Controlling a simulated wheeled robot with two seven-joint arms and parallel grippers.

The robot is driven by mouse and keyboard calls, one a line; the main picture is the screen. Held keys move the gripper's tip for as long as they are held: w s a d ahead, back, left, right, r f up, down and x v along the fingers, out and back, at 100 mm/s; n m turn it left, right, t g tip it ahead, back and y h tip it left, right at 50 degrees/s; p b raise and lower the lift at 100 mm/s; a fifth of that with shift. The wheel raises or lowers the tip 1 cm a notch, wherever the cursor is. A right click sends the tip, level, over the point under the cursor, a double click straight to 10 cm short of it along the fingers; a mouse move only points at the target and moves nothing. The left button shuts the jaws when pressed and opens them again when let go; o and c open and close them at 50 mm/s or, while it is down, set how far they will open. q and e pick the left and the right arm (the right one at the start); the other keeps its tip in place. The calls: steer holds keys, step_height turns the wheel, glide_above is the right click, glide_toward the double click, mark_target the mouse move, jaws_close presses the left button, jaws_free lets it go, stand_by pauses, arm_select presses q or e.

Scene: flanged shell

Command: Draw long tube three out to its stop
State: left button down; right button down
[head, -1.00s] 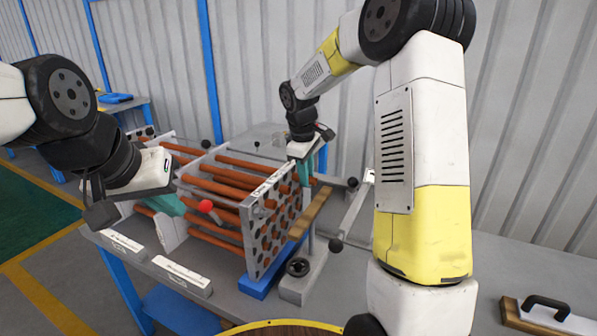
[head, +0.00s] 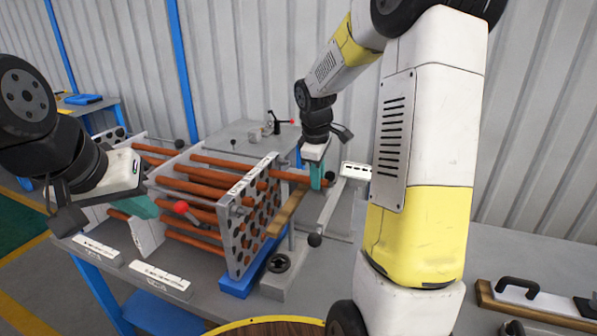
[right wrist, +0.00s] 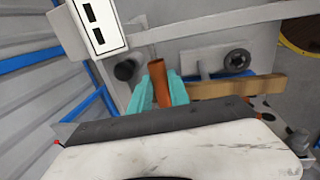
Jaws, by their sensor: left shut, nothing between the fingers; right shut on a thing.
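The shell's perforated end plate (head: 240,228) stands on the bench, with several orange-brown tubes running left from it. One long tube (head: 290,176) sticks out of the plate's upper right side. My right gripper (head: 317,178) is shut on its outer end; the wrist view shows the tube (right wrist: 172,84) between teal fingers (right wrist: 160,88). I cannot read a number on the tube. My left gripper (head: 142,207) is shut and empty by the inner support plate (head: 148,238), left of a red knob (head: 181,207).
A wooden bar (head: 286,214) juts out below the drawn tube. A metal rail (head: 331,205) with dark knobs and a white box (head: 356,170) stand to the right. A blue block (head: 238,286) lies under the end plate. The bench at far right holds a black-handled tool (head: 520,290).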

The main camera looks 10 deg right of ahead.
steer(key=shift+d, duration=0.25)
steer(key=c, duration=1.2)
jaws_free()
steer(key=shift+s, duration=0.15)
steer(key=shift+c, duration=0.2)
steer(key=shift+a+r, duration=0.1)
steer(key=shift+r, duration=0.15)
step_height(320, 180, up, 7)
steer(key=s, duration=0.1)
steer(key=shift+a, duration=0.35)
steer(key=shift+s+r, duration=0.1)
